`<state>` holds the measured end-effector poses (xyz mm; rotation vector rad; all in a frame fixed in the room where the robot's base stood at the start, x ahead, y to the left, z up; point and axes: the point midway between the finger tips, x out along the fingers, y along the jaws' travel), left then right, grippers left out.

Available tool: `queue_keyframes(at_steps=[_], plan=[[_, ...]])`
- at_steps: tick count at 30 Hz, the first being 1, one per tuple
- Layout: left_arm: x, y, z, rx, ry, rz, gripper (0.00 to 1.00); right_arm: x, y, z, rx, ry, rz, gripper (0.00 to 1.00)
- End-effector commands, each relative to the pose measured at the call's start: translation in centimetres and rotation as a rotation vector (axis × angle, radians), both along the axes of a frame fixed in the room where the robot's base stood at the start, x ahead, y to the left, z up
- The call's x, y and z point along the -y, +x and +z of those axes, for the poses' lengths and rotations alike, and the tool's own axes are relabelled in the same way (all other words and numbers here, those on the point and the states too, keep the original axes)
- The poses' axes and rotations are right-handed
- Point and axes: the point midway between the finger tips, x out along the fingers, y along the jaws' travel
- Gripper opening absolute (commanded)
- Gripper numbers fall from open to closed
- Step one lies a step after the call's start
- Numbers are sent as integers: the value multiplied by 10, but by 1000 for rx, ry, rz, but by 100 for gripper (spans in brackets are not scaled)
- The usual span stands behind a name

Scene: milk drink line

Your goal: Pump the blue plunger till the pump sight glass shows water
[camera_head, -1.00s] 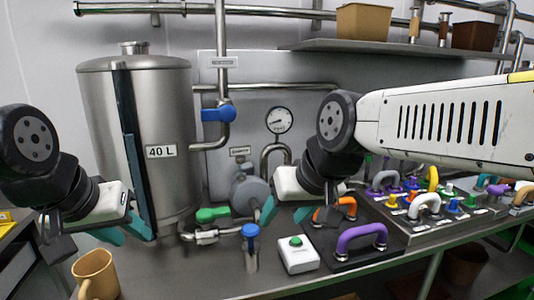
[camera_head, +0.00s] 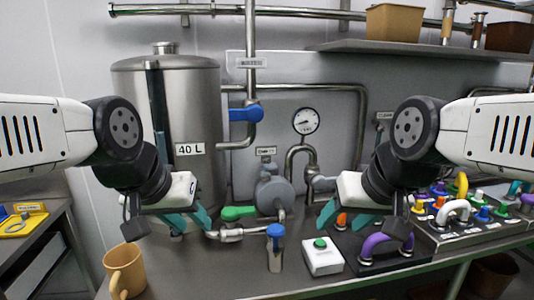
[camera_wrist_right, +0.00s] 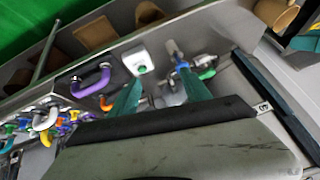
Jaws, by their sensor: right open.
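The blue plunger (camera_head: 275,231) tops a small upright metal cylinder on the counter, in front of the grey round pump (camera_head: 275,194). It also shows in the right wrist view (camera_wrist_right: 181,63), near the fingertips. I cannot make out a sight glass or any water in it. My right gripper (camera_head: 346,214) is open and empty, to the right of the plunger and higher in the picture. Its teal fingers are apart in the wrist view (camera_wrist_right: 160,92). My left gripper (camera_head: 187,220) has its teal fingers apart and empty, left of the plunger, before the tank.
A green-handled valve (camera_head: 238,213) stands left of the pump. A white box with a green button (camera_head: 322,256) is right of the plunger, then a purple handle (camera_head: 388,245). A tan mug (camera_head: 124,270) stands at front left. The 40 L tank (camera_head: 190,105) is behind.

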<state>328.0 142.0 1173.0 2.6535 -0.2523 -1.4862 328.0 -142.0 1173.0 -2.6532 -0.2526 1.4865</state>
Motion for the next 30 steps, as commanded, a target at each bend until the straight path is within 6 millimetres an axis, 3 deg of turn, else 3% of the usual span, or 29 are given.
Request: queue_keyframes(at_steps=[11, 17, 19, 20, 30], plan=[[0, 0, 0, 0, 0, 0, 36, 0, 0, 0, 0, 0, 0, 54], [0, 0, 0, 0, 0, 0, 36, -2, 9, 5, -24, 0, 10, 15], [0, 0, 0, 0, 0, 0, 36, -5, 18, 10, -51, -2, 21, 1], [0, 0, 0, 0, 0, 0, 36, -6, 23, 13, -64, -4, 27, 0], [0, 0, 0, 0, 0, 0, 36, -38, 103, 31, -275, -60, 89, 0]])
